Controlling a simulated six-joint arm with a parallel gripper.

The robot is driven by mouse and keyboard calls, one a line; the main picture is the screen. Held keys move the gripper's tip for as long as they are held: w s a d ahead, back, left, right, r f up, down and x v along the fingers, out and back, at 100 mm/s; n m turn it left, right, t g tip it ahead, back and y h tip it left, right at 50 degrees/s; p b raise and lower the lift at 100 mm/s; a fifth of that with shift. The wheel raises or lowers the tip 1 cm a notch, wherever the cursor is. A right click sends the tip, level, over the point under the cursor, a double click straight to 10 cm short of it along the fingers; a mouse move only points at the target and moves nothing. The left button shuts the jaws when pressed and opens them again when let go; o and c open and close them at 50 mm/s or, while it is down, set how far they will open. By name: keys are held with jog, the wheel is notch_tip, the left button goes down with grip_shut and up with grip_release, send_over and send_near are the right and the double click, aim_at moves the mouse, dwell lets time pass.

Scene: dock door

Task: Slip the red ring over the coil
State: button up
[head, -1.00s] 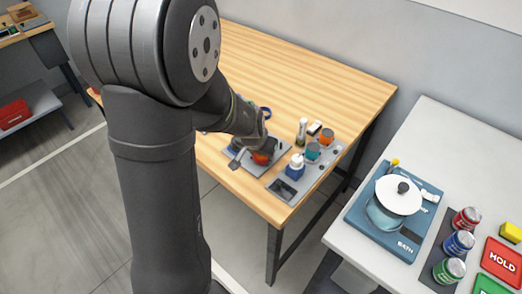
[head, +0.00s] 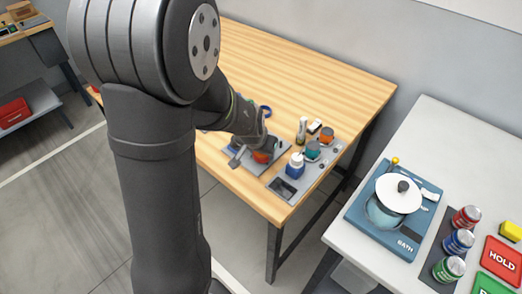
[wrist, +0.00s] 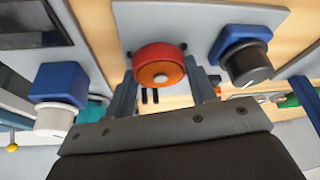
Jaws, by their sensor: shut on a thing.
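The red ring (wrist: 143,53) is between the fingers of my gripper (wrist: 160,75) in the wrist view. My gripper is shut on it. Inside the ring shows a round orange face (wrist: 150,74) with a pale centre; I cannot tell for sure whether this is the coil or how far the ring sits over it. In the head view the red and orange shape (head: 262,156) is low over a grey plate (head: 245,168) near the table's front corner. My wrist hides part of it.
A blue block with a dark knob (wrist: 245,55) stands close right of the ring in the wrist view. A blue base with a white cap (wrist: 58,95) is at left. The wooden table's back (head: 300,75) is clear.

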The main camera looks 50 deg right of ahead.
jog(key=shift+f, duration=0.1)
dwell(0.3)
jog(key=o, duration=1.3)
jog(key=shift+c, duration=0.2)
jog(key=shift+r, duration=4)
jog(key=shift+f, duration=0.15)
jog(key=shift+f, duration=3.65)
jog(key=shift+r, duration=0.15)
